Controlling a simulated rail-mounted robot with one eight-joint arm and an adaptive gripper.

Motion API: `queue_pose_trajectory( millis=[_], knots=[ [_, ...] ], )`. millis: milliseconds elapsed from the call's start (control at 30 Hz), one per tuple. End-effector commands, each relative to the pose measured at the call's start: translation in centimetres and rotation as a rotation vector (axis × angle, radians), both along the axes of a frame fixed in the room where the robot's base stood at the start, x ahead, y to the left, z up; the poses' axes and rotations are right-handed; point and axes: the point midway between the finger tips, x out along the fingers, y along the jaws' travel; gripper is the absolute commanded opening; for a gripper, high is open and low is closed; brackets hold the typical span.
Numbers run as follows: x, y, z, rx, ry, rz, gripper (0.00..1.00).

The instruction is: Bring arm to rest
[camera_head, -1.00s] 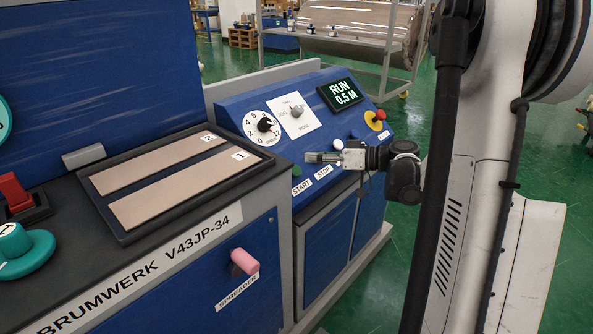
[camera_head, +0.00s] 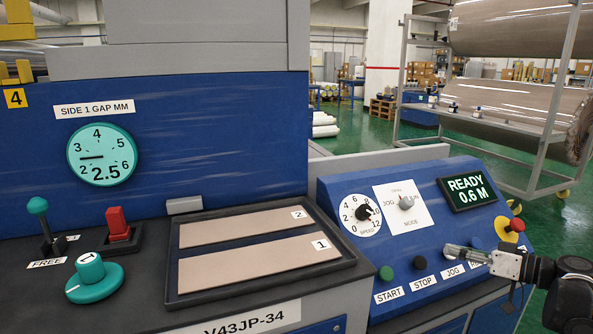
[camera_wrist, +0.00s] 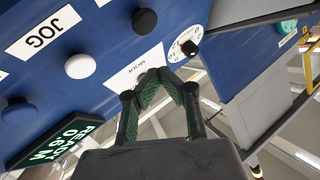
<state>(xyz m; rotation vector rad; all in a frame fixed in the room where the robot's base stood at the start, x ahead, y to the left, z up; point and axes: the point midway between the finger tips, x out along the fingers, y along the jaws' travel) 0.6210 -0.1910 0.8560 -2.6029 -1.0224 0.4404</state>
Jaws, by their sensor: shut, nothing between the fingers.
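My gripper (camera_head: 468,254) is at the right of the head view, in front of the blue control panel (camera_head: 338,195) and close to the JOG button area. Its fingers are shut and empty. In the wrist view my gripper (camera_wrist: 152,80) shows its green-padded fingers meeting at the tips, with the panel behind them. The black arm section behind it reaches to the right edge of the head view. I cannot tell whether the fingertips touch the panel.
The display (camera_head: 466,192) reads READY 0.6 M. A red stop knob (camera_head: 516,225) sits close above my gripper. START (camera_head: 386,273) and STOP (camera_head: 420,263) buttons are to its left. A tray (camera_head: 345,262) with two strips lies further left. A rack (camera_head: 500,130) holds wrapped rolls behind.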

Motion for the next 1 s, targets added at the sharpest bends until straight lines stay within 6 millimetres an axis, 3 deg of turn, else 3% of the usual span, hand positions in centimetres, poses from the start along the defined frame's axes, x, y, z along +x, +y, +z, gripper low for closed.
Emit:
queue_pose_trajectory(
  millis=[467,700,1000],
  knots=[
    [-2.0,8.0,1.4,-0.084,0.269,-0.021,0.0],
    [-5.6,13.1,1.7,-0.18,0.449,-0.077,0.0],
    [-11.5,17.2,1.6,-0.32,0.6,-0.186,0.0]
  ],
)
